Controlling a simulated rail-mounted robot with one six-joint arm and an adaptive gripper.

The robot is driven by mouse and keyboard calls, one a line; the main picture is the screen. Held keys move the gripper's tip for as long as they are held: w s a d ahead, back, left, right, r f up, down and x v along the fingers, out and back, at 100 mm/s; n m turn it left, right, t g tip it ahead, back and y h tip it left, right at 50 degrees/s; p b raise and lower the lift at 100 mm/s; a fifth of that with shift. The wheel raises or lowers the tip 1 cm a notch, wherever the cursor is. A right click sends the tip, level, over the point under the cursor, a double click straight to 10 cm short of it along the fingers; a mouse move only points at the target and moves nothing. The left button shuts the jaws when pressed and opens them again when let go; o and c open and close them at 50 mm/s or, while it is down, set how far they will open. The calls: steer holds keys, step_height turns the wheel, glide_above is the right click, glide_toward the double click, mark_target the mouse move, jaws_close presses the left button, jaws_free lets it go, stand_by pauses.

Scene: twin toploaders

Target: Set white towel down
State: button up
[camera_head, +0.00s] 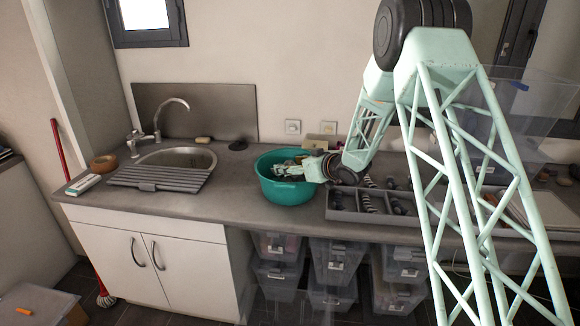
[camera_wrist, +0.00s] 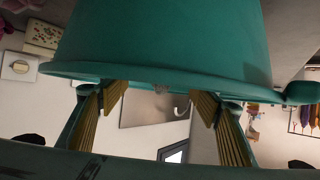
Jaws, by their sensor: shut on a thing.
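A teal basin (camera_head: 284,192) stands on the grey counter, right of the sink. My gripper (camera_head: 277,171) reaches in from the right over its rim, fingers at the basin's mouth. In the wrist view, which is upside down, the basin wall (camera_wrist: 160,40) fills the top. My gripper's two yellow-padded fingers (camera_wrist: 160,98) stand apart there, and their tips run behind the rim. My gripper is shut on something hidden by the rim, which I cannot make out. I cannot pick out a white towel in either view.
A grey divided tray (camera_head: 370,217) stands close right of the basin. The sink (camera_head: 180,157) with its slatted drainer (camera_head: 160,176) is to the left. Bare counter (camera_head: 232,190) lies between drainer and basin. Clear storage boxes (camera_head: 335,262) are stacked below the counter.

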steer(key=shift+f+b, duration=0.35)
steer(key=shift+f, duration=0.25)
stand_by(0.3)
steer(key=o, duration=1)
steer(key=shift+r, duration=0.2)
steer(key=shift+r+p, duration=0.4)
steer(key=shift+r, duration=0.05)
steer(key=shift+s+d+r, duration=0.15)
steer(key=shift+d, duration=0.05)
steer(key=p+v, duration=0.1)
steer(key=v, duration=1)
steer(key=shift+s+d, duration=0.15)
steer(key=shift+s, duration=0.05)
